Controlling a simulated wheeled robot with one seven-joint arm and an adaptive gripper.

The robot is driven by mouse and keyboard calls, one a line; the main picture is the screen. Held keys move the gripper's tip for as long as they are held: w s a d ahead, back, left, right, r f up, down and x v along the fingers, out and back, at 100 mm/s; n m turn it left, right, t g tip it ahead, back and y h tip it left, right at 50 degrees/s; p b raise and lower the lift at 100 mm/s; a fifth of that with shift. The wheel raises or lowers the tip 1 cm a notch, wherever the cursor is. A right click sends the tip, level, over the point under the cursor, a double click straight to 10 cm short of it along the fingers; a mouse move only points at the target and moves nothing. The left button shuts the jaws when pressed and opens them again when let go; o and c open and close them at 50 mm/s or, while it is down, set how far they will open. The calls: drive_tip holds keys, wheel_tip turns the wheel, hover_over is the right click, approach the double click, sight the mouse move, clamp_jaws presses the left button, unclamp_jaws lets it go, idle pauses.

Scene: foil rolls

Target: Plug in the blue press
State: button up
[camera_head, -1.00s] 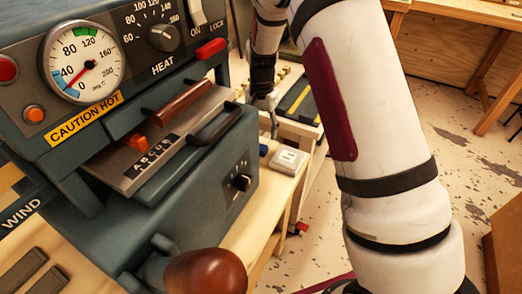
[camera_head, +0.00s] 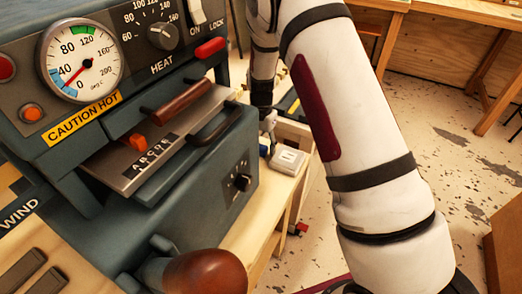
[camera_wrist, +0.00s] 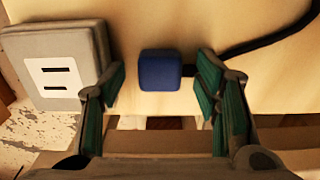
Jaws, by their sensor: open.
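The blue press (camera_head: 165,150) fills the left of the head view, with its dial gauge and an "ON" switch (camera_head: 196,14). In the wrist view a blue plug (camera_wrist: 160,70) lies on the pale wooden bench top. My gripper (camera_wrist: 162,88) is open, with one green-padded finger on each side of the plug and a gap on both sides. A grey-white socket box (camera_wrist: 60,70) with two dark slots sits left of the plug. It also shows in the head view (camera_head: 287,160).
A black cord (camera_wrist: 265,42) runs from beside the right finger to the upper right. The bench edge lies close under my gripper. A brown knob (camera_head: 207,272) sticks out at the press's front. Speckled floor (camera_head: 460,150) is open to the right.

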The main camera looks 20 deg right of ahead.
drive_tip(key=shift+f, duration=0.35)
drive_tip(key=shift+c, duration=0.6)
drive_tip(key=c, duration=1)
drive_tip(key=shift+c, duration=0.2)
wheel_tip(320, 180, up, 10)
